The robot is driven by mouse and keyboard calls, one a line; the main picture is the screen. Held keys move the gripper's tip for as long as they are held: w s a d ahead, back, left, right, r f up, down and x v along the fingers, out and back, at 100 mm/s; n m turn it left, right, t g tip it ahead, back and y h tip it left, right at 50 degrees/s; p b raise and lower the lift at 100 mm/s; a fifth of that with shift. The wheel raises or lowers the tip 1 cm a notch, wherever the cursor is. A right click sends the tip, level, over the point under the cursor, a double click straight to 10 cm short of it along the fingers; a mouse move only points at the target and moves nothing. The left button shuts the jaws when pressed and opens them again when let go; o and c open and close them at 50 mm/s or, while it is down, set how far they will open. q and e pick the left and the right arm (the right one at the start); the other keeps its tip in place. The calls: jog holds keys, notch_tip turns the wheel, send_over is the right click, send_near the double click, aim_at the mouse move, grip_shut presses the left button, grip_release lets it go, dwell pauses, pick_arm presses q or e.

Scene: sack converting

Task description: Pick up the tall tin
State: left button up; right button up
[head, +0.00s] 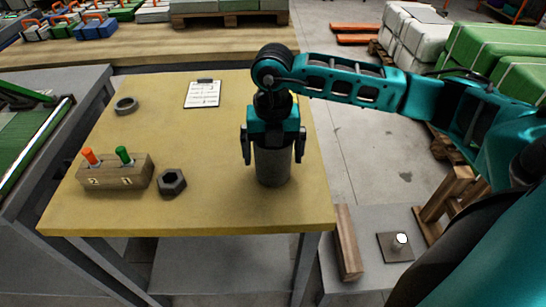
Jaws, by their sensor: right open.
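The tall tin (273,170) is a dark grey cylinder standing upright on the yellow table, right of its middle. My right gripper (272,155) comes down from above, with one finger on each side of the tin's upper part. Its jaws are open. I cannot tell whether either finger touches the tin. The gripper body hides the tin's top. My left gripper is not in view.
On the yellow table (225,212) are a dark hex nut (172,183), a wooden block (113,172) with orange and green pegs, a grey ring (125,106) and a clipboard (203,94). The table between the clipboard and the nut is clear.

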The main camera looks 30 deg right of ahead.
jog(key=c, duration=0.7)
jog(key=shift+c, duration=0.4)
jog(key=shift+r, duration=0.15)
